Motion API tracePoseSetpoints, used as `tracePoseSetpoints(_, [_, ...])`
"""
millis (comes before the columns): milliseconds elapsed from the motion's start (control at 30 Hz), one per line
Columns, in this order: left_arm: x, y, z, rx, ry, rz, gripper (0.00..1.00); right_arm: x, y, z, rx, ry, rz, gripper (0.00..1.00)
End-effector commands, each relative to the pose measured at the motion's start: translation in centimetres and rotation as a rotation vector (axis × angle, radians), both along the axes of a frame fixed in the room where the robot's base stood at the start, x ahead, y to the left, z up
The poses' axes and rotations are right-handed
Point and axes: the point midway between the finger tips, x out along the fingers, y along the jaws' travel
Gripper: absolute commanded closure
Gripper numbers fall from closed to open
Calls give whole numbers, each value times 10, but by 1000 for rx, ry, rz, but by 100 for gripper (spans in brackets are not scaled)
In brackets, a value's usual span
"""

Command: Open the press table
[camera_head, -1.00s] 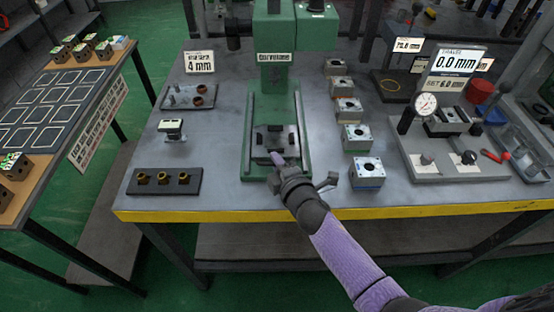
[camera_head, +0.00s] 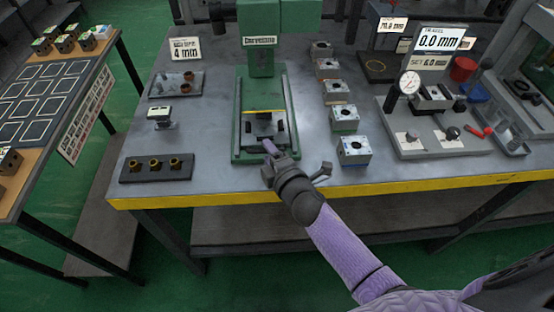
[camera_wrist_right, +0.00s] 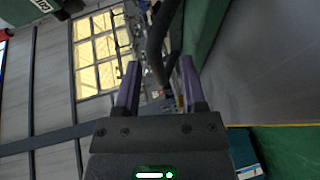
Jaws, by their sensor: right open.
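The green press (camera_head: 260,58) stands at the middle of the bench. Its dark press table (camera_head: 281,128) lies between the green rails at the press's foot, with a yellow strip (camera_head: 263,112) across it. My right gripper (camera_head: 267,147) is at the front edge of the press table; I cannot tell whether it touches it. In the right wrist view, its two purple fingers (camera_wrist_right: 158,68) are apart, with a dark curved bar (camera_wrist_right: 157,38) beyond and between them. My left gripper is out of view.
Several valve blocks (camera_head: 354,150) stand in a row right of the press. A tray with brass parts (camera_head: 156,168) and a small block (camera_head: 160,117) are at the left. A dial gauge fixture (camera_head: 409,84) stands at the right. The bench has a yellow front edge (camera_head: 390,187).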

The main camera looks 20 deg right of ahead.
Motion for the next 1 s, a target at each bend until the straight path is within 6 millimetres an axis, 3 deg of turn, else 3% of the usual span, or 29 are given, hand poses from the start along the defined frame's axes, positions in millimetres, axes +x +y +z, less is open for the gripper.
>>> tracePoseSetpoints(200, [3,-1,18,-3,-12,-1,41,-51,-7,13,0,3,-2,47])
tracePoseSetpoints(333, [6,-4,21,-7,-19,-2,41,-73,-9,16,0,2,-2,47])
tracePoseSetpoints(833, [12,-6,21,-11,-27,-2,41,-81,-10,17,0,1,-1,47])
tracePoseSetpoints(933, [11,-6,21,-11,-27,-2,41,-86,-12,-2,44,61,-19,47])
tracePoseSetpoints(1000, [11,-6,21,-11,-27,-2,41,-103,-15,-44,150,196,-69,47])
